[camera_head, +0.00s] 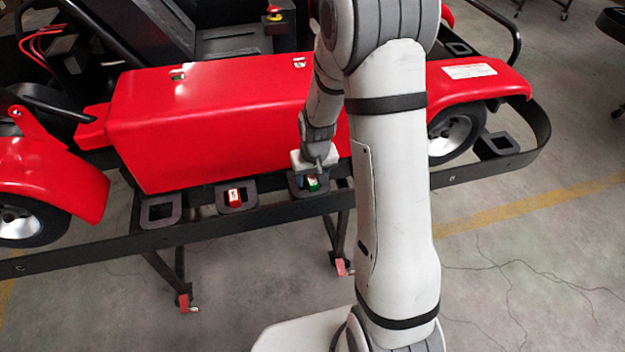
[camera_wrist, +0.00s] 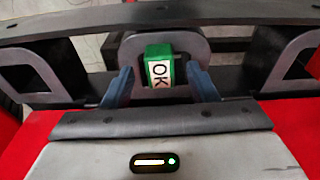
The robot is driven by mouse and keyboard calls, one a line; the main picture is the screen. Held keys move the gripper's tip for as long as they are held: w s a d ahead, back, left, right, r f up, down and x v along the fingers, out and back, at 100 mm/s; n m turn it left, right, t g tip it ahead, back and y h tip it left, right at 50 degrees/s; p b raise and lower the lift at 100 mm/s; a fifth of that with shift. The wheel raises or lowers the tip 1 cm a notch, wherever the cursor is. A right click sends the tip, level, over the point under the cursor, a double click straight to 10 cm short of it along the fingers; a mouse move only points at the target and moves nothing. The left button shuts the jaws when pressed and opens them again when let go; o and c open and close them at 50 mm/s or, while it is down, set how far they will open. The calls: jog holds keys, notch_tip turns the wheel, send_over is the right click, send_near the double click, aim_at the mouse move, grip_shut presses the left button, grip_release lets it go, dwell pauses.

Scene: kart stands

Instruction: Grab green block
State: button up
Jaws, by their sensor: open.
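The green block (camera_wrist: 159,68) shows in the wrist view with a white "OK" label on one face. It sits in a dark square holder (camera_wrist: 196,46) on the kart stand's rail. My gripper (camera_wrist: 162,85) is open, with one blue-grey finger on each side of the block and gaps between. In the head view, my gripper (camera_head: 315,164) is over the holder, and a small part of the green block (camera_head: 313,184) shows beneath it.
A red block (camera_head: 235,196) sits in the holder to the left, and an empty holder (camera_head: 161,211) lies further left. The red kart body (camera_head: 220,125) stands close behind. A black rail (camera_head: 200,236) runs along the front.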

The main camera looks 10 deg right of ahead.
jog(key=shift+f, duration=0.4)
jog(key=c, duration=1)
